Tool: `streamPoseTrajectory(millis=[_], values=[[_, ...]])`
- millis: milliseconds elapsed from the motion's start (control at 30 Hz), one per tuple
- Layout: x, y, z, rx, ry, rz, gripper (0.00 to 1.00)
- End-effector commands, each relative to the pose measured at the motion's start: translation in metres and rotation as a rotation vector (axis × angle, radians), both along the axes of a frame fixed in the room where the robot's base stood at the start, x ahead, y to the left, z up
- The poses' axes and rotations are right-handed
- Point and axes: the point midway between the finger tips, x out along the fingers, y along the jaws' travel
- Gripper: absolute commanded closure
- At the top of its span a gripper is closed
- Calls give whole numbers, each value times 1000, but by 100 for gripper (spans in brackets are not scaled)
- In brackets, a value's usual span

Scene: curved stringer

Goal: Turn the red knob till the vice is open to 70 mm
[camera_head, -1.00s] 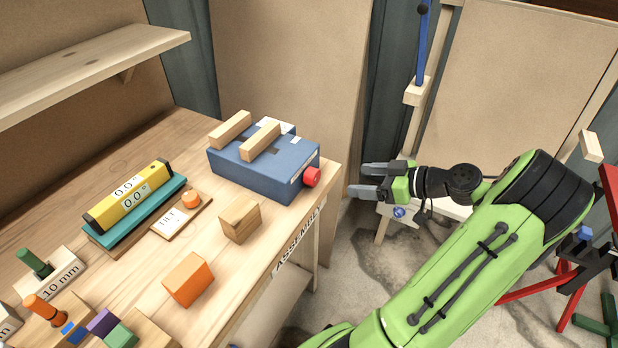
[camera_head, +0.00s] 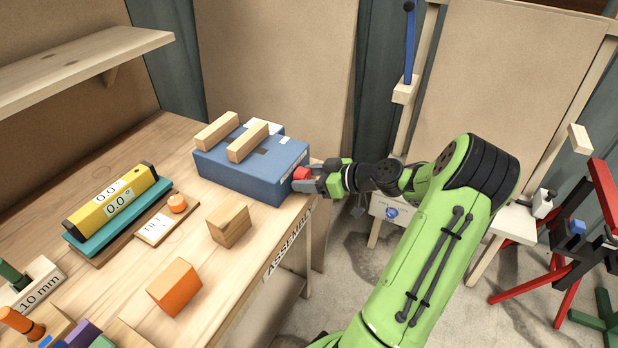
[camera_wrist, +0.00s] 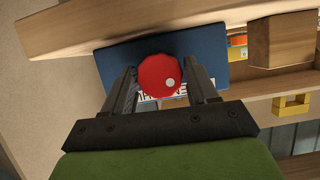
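The blue vice (camera_head: 245,172) sits at the right end of the bench top, with two wooden jaws (camera_head: 217,131) on top and a gap between them. The red knob (camera_head: 301,173) sticks out of its right side. In the wrist view the red knob (camera_wrist: 159,76), with a pale dot on its face, sits between the fingers of my gripper (camera_wrist: 163,88). My gripper (camera_head: 305,177) has one finger on each side of the knob. A small gap seems to show beside the fingers, and I see no clear grip. A label behind the knob is partly hidden.
A wooden block (camera_head: 229,225) and an orange block (camera_head: 174,287) stand near the bench's front edge. A yellow level (camera_head: 112,199) lies on a teal base beside the tilt plate (camera_head: 160,221). The floor right of the bench has a red stand (camera_head: 606,205).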

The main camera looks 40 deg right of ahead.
Motion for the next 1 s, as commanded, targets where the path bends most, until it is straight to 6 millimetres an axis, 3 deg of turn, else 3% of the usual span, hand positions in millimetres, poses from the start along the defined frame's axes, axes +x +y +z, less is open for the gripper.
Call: streamPoseTrajectory(millis=[33, 233, 667, 700, 833, 1000], values=[[0, 0, 0, 0, 0, 0, 50], [0, 0, 0, 0, 0, 0, 80], [0, -1, 0, 77, 28, 0, 81], [0, -1, 0, 77, 28, 0, 44], [0, -1, 0, 77, 28, 0, 24], [0, -1, 0, 77, 28, 0, 24]])
